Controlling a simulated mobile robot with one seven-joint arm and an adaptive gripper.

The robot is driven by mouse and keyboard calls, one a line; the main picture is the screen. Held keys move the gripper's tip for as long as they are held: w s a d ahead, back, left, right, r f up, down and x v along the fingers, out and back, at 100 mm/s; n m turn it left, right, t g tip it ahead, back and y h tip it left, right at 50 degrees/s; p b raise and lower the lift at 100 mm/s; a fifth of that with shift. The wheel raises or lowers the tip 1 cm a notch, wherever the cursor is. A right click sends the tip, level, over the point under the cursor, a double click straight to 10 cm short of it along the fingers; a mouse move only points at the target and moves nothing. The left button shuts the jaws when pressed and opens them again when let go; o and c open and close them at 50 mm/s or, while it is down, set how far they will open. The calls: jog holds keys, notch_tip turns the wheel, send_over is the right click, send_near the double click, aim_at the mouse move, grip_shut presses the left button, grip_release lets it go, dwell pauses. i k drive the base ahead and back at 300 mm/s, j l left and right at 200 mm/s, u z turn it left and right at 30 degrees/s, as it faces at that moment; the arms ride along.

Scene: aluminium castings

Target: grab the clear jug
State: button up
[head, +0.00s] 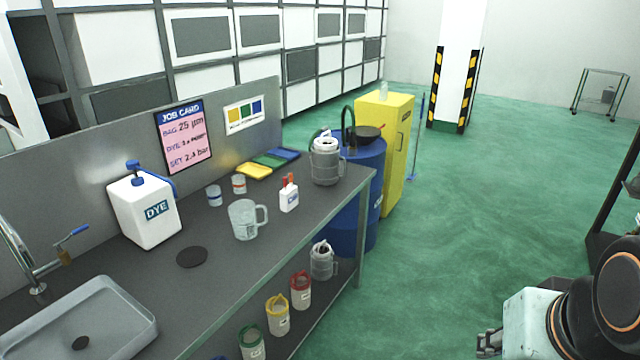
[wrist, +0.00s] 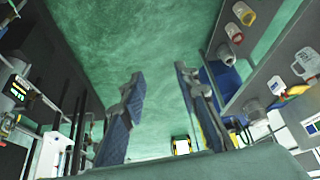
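The clear jug (head: 243,219) stands upright on the grey workbench (head: 215,262), with its handle toward the right. It also shows at the right edge of the wrist view (wrist: 305,64). My gripper (wrist: 158,76) is open, with its two blue-padded fingers apart and only green floor between them. In the head view my arm is at the lower right, over the floor and well away from the bench. The jug is far from my fingers.
A small white bottle with red tops (head: 289,196) stands just right of the jug. Two small tubs (head: 239,184) stand behind it, and a dark disc (head: 192,257) lies to its left. A grey lidded container (head: 325,162) is near the bench end. The floor between is clear.

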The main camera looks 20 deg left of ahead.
aim_at(250, 219)
jog(key=u, duration=1.35)
jog(key=i+l, duration=0.15)
jog(key=i, duration=0.15)
jog(key=i+l, duration=0.2)
jog(key=i, duration=0.15)
